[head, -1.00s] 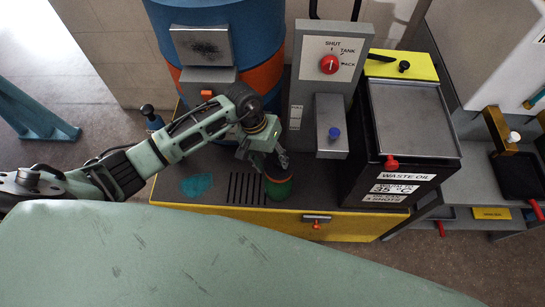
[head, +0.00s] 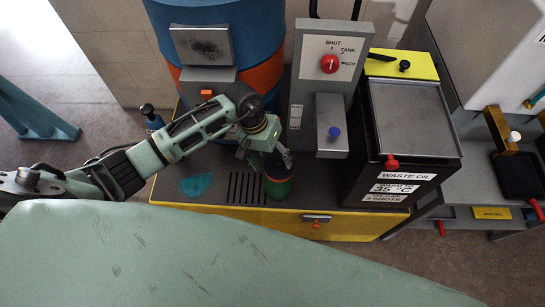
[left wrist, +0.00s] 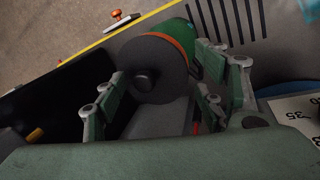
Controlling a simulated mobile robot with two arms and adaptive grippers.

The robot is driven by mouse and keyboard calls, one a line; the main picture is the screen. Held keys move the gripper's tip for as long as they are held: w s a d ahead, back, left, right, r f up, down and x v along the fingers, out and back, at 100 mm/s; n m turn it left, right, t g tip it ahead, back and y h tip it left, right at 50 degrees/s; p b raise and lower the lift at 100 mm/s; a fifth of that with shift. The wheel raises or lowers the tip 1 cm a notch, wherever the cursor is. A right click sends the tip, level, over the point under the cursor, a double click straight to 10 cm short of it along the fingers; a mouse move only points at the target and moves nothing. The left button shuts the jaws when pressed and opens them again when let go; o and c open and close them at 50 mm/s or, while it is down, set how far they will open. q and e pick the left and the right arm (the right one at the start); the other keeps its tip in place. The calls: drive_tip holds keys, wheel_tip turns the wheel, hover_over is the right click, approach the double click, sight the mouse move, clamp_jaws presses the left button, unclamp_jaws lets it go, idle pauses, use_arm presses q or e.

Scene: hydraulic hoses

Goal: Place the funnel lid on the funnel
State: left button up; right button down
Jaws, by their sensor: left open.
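The funnel (head: 280,188) is a green round body with an orange rim, standing at the front of the dark bench top. It also shows in the left wrist view (left wrist: 183,32). The funnel lid (left wrist: 160,60), a dark round disc with a knob, appears to lie over the orange rim; whether it is fully seated I cannot tell. My left gripper (head: 280,160) is above the funnel. In the left wrist view its fingers (left wrist: 158,65) are spread, one on each side of the lid, with visible room at the knob. My right gripper is not in view.
A slotted grate (head: 245,188) and a teal patch (head: 196,184) lie left of the funnel. A grey panel with a red knob (head: 329,64) stands behind it. The waste oil box (head: 405,120) is at the right, and a blue and orange drum (head: 235,40) behind.

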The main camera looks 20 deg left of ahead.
use_arm(q)
drive_tip(key=b+v, duration=0.1)
drive_tip(key=v, duration=1.1)
